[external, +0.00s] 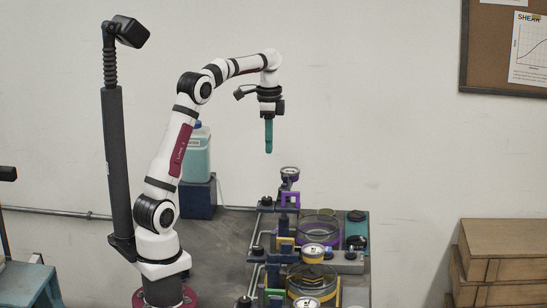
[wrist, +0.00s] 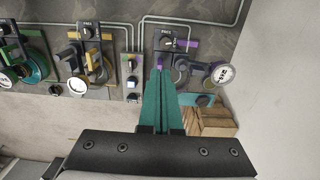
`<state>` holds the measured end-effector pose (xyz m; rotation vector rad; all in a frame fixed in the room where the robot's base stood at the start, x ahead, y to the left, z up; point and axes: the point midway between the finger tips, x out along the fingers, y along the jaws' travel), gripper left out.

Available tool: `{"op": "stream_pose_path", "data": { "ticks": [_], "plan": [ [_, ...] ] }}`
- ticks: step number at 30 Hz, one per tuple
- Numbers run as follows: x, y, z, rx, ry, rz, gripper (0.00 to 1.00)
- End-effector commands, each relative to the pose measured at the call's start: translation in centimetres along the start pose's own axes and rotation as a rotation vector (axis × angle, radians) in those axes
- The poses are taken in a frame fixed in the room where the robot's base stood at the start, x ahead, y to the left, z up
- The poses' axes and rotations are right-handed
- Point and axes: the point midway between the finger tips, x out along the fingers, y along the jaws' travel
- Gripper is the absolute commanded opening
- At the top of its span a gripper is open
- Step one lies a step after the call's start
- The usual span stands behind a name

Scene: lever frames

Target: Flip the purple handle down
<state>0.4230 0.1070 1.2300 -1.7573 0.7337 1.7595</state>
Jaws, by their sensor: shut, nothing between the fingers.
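In the wrist view purple parts (wrist: 191,43) show at the right-hand unit, beside a white gauge (wrist: 221,73). My gripper (external: 268,151) points straight down with teal fingers and hangs in the air above and a little left of the purple handle, apart from it. In the wrist view my fingers (wrist: 160,58) are together and empty, and they partly cover the area left of the purple parts.
Units with a yellow handle (external: 284,243) and a green handle (external: 274,296) stand nearer along the bench. A blue frame (external: 305,233) and round gauges stand close by. A teal jug (external: 196,155) is at the back left. Wooden boxes (external: 502,255) are at the right. The air around my gripper is clear.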

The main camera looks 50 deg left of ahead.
Motion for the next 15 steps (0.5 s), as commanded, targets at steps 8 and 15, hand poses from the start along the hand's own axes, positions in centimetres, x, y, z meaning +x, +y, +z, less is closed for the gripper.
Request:
{"op": "stream_pose_path", "data": {
  "ticks": [8, 15],
  "plan": [
    [0.3, 0.1, 0.0, -0.003, 0.0, -0.001, 0.0],
    [4.7, 0.1, 0.0, -0.004, -0.001, 0.001, 0.0]
  ]
}}
